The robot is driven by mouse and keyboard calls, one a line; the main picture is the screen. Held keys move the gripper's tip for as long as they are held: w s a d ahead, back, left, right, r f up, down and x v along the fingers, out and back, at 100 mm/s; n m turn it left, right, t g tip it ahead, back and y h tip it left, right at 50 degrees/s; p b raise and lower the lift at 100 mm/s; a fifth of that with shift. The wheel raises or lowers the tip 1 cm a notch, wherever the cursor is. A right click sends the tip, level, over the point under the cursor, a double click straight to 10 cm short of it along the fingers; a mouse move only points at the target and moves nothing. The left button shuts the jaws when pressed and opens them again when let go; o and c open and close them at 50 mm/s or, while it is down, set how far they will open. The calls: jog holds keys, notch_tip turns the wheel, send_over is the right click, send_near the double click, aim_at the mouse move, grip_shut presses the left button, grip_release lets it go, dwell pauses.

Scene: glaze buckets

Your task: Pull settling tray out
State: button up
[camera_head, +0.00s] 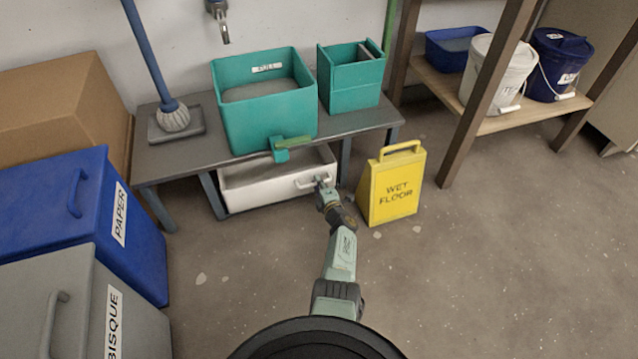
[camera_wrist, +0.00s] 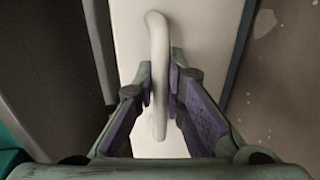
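The settling tray (camera_head: 262,194) is a white tray low under the grey bench, with its front side and part of its inside showing past the bench's front edge. A white bar handle (camera_head: 305,182) is on its front face, towards the right. My gripper (camera_head: 323,184) is at this handle. In the wrist view, the handle (camera_wrist: 159,40) runs between the two purple-padded fingers of my gripper (camera_wrist: 160,85), which are closed in on it from both sides. The back of the tray is hidden under the bench.
A yellow wet-floor sign (camera_head: 393,187) stands close to the right of my gripper. On the bench (camera_head: 190,150) are a large teal sink (camera_head: 265,122) and a smaller teal box (camera_head: 350,85). Blue (camera_head: 60,215) and grey bins stand left. The floor (camera_head: 240,260) before the tray is clear.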

grip_shut()
dwell(0.3)
